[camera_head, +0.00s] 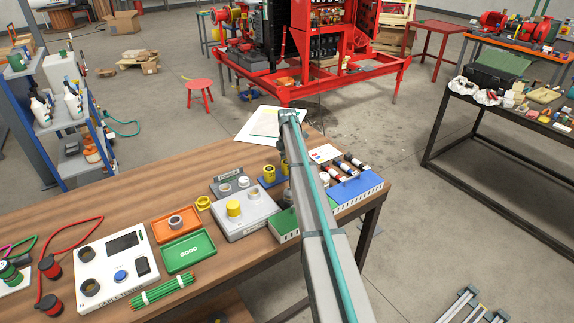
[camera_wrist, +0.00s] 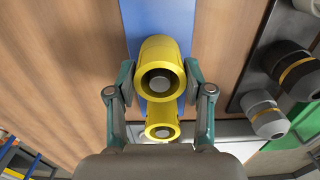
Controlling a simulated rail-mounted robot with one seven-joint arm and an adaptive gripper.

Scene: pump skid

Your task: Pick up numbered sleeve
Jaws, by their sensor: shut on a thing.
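In the wrist view, my gripper (camera_wrist: 159,80) has its two fingers on either side of a yellow hollow sleeve (camera_wrist: 160,54) and is shut on it. The sleeve's round opening faces the camera, with a grey round end inside. A second, smaller-looking yellow sleeve (camera_wrist: 162,130) is just below it in the picture, outside the grip. In the head view, yellow sleeves (camera_head: 268,174) stand on a blue strip, partly hidden by my arm. My gripper is hidden there. I cannot read any number on the sleeves, nor tell if the held one is clear of the strip.
The blue strip (camera_wrist: 168,22) lies on the wooden bench. A dark plate with grey, yellow-banded fittings (camera_wrist: 268,115) is close on the right in the wrist view.

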